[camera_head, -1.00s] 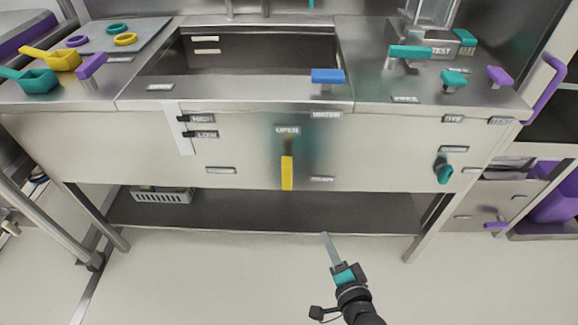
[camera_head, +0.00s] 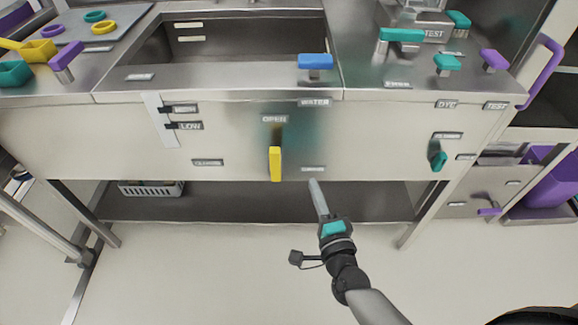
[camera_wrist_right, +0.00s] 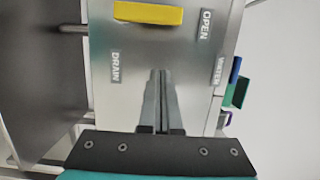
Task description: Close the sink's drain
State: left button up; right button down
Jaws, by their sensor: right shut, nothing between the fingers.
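The sink (camera_head: 235,45) is a steel basin set in the counter. Below it, on the front panel, a yellow handle (camera_head: 275,163) hangs straight down under the "OPEN" label (camera_head: 274,119). A "DRAIN" label (camera_wrist_right: 115,67) shows in the right wrist view, with the yellow handle (camera_wrist_right: 148,13) at the top. My right gripper (camera_head: 314,184) is shut and empty. In the head view its tip is below and to the right of the yellow handle, apart from it. In the right wrist view its fingers (camera_wrist_right: 157,75) point at the panel. My left gripper is not in view.
A blue handle (camera_head: 315,62) is on the counter by the sink. A teal knob (camera_head: 437,156) is on the panel to the right. A shelf (camera_head: 250,202) runs below the panel, with a grey basket (camera_head: 150,190) on it. The floor in front is clear.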

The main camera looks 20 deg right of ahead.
aim_at(276, 161)
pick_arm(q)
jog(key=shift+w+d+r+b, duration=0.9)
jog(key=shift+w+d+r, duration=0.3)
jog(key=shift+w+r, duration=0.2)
pick_arm(e)
jog(key=w+a, duration=0.3)
jog(key=w, duration=0.5)
jog(key=shift+w+a, duration=0.25)
jog(key=shift+a, duration=0.05)
